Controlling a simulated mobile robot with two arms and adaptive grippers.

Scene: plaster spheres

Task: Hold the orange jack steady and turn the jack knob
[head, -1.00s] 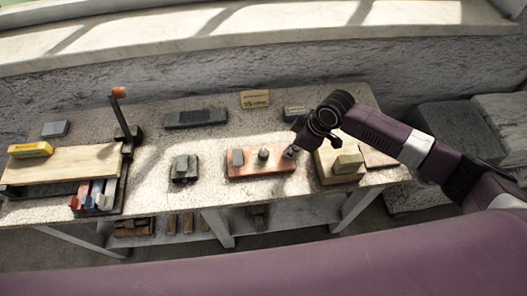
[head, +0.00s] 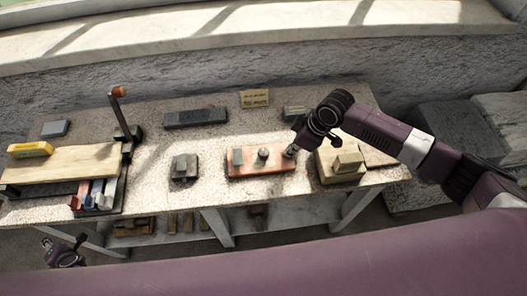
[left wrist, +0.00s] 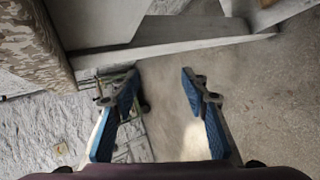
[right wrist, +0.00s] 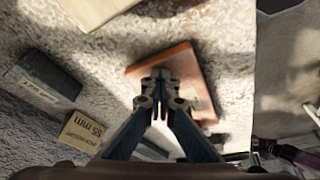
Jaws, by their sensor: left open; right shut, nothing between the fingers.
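The orange jack (head: 274,168) is a low, flat orange block lying on the speckled bench top. A dark round knob (head: 263,153) and a grey block stand on it. My right gripper (head: 290,151) is shut and empty at the jack's right end; I cannot tell whether it touches. In the right wrist view its fingertips (right wrist: 160,118) lie over an orange slab (right wrist: 188,62), and they hide part of it. My left gripper (head: 66,254) is low at the left, in front of the bench. In the left wrist view it (left wrist: 163,80) is open and empty over the floor.
A wooden board (head: 75,165) with a yellow block (head: 30,149) and an upright orange-tipped lever (head: 119,95) stands at the left. A dark block (head: 184,167) sits left of the jack, a pale block (head: 340,163) right of it. Dark bars and a card lie behind.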

